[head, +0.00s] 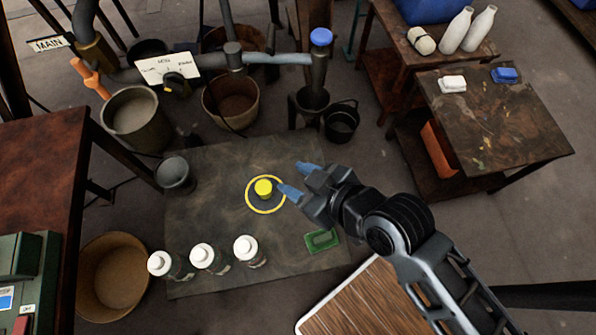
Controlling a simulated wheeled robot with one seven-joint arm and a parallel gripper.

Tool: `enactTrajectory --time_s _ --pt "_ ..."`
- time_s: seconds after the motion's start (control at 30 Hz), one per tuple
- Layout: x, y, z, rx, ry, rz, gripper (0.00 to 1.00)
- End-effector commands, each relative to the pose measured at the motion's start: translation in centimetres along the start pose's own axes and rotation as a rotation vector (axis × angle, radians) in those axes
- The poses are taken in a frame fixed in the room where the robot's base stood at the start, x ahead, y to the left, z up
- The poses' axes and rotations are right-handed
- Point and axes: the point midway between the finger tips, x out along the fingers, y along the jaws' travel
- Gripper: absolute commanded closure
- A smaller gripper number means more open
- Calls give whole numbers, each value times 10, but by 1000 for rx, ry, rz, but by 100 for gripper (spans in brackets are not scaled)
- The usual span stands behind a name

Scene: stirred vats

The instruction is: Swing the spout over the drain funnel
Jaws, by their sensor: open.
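The spout (278,58) is a pale grey-blue pipe at the top middle of the head view. It runs right from a dark upright joint (233,57) to a downturned end (318,72) under a blue knob (321,37). A dark funnel-like vessel (310,100), perhaps the drain funnel, lines up below this end in the picture; depth between them is hard to judge. My gripper (297,179) is open and empty, with blue fingertips. It is near the yellow button, well apart from the spout and knob.
A dark mat (200,215) bears a yellow button (263,187), several white-capped bottles (202,255) and a green block (322,240). A black bucket (342,124) stands right of the funnel. Vats (231,100) stand left. A bench (490,125) is at right.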

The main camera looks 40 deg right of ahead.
Motion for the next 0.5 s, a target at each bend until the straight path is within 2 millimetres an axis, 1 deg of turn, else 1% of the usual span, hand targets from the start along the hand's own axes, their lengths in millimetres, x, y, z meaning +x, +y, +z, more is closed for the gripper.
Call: enactTrajectory --time_s 0.1,0.17,0.27,0.37,0.47,0.5 --pt "0 0 0 -1 0 0 56" --pt "1 0 0 -5 -1 1 62" --pt "5 4 7 -69 -15 20 71" --pt "13 15 22 -249 -53 73 81" --pt "24 35 40 -536 -119 157 90" --pt "27 45 47 -666 -152 194 94"
